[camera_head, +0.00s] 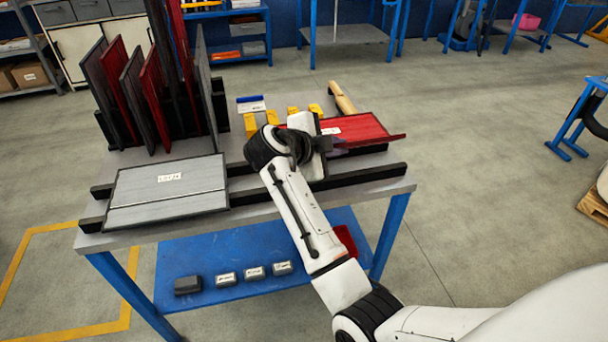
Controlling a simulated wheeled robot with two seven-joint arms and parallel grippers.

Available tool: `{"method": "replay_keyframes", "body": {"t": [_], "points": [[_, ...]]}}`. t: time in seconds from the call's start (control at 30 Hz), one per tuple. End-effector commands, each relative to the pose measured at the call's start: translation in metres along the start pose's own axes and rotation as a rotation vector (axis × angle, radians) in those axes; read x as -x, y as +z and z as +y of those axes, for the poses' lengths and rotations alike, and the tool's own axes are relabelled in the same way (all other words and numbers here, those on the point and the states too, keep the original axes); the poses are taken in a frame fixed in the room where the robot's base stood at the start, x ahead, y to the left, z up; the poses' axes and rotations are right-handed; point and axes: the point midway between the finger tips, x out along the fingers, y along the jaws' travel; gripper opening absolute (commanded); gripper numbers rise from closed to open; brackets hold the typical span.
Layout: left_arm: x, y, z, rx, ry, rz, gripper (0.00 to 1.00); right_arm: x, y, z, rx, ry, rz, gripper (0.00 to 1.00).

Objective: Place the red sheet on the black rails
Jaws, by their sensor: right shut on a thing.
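The red sheet (362,127) is at the right rear of the table, with a small white label near its left side. My right gripper (326,146) is shut on its near edge; the arm and wrist hide part of the sheet and the fingertips. The sheet's right corner sticks out past the table's right edge. I cannot tell whether it touches the rear rail. The black rails (365,175) run along the table's front. A grey sheet (170,185) lies across their left part. The rails' right part looks bare where my arm does not cover it. My left gripper is not in view.
A rack (165,70) of upright red and grey sheets stands at the back left. Yellow blocks (250,124), a blue-and-white item (251,103) and a wooden-handled tool (341,97) lie behind the rails. Several small boxes (254,272) sit on the blue lower shelf (215,300).

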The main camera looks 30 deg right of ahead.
Motion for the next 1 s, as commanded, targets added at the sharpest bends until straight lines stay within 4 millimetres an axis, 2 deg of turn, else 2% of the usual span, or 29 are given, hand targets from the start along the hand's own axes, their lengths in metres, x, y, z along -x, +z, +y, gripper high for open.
{"method": "replay_keyframes", "body": {"t": [0.2,0.6,1.0], "points": [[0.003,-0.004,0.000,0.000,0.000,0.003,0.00,-0.020,0.019,0.029,0.006,0.002,0.001,0.00],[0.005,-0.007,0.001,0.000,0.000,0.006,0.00,-0.043,0.042,0.062,0.005,0.000,0.001,0.00],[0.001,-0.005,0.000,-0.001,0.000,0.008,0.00,-0.046,0.046,0.067,0.002,-0.001,-0.001,0.00]]}}
